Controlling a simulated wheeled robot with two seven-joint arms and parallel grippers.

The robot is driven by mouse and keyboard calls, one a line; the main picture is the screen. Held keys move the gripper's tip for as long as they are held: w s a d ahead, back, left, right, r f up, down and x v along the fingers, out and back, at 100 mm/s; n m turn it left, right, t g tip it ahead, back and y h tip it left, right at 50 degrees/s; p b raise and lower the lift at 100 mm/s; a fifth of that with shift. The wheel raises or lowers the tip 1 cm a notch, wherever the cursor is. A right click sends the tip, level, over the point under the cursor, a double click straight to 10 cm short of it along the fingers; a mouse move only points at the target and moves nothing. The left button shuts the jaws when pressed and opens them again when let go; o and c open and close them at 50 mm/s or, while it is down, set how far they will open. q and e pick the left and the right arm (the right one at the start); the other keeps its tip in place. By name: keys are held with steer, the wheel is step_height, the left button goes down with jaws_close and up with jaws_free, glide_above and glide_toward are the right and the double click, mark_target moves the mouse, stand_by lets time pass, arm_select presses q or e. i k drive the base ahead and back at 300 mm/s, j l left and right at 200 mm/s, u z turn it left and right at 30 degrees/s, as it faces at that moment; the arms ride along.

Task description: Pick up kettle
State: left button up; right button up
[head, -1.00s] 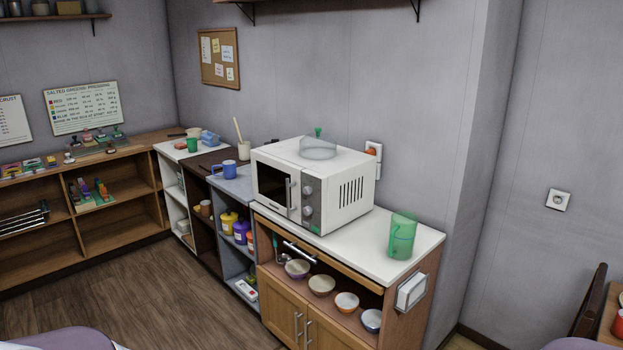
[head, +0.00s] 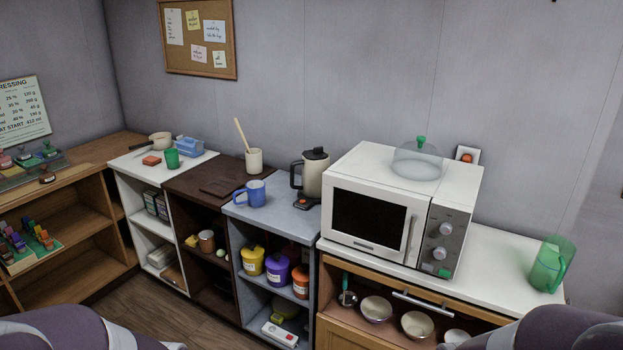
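The kettle (head: 315,174) is cream with a black lid and a black handle on its left side. It stands upright at the back of the grey counter (head: 278,216), just left of the microwave. A small dark base or device (head: 306,203) with an orange mark sits at its foot. Parts of my arms show at the bottom left and bottom right corners, but neither gripper is in view.
The white microwave (head: 340,175) stands close to the kettle's right, with a clear dome (head: 418,162) on top. A blue mug (head: 251,194) is left of the kettle, and a cream pot with a stick (head: 254,160) is farther left. A green jug (head: 551,264) stands at right.

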mark_target(310, 187)
steer(key=i+j+z, duration=0.1)
steer(key=z, duration=0.3)
steer(key=i+j+z, duration=0.2)
steer(key=z, duration=0.15)
steer(key=i+j+z, duration=0.1)
steer(key=z, duration=0.3)
steer(key=j, duration=0.1)
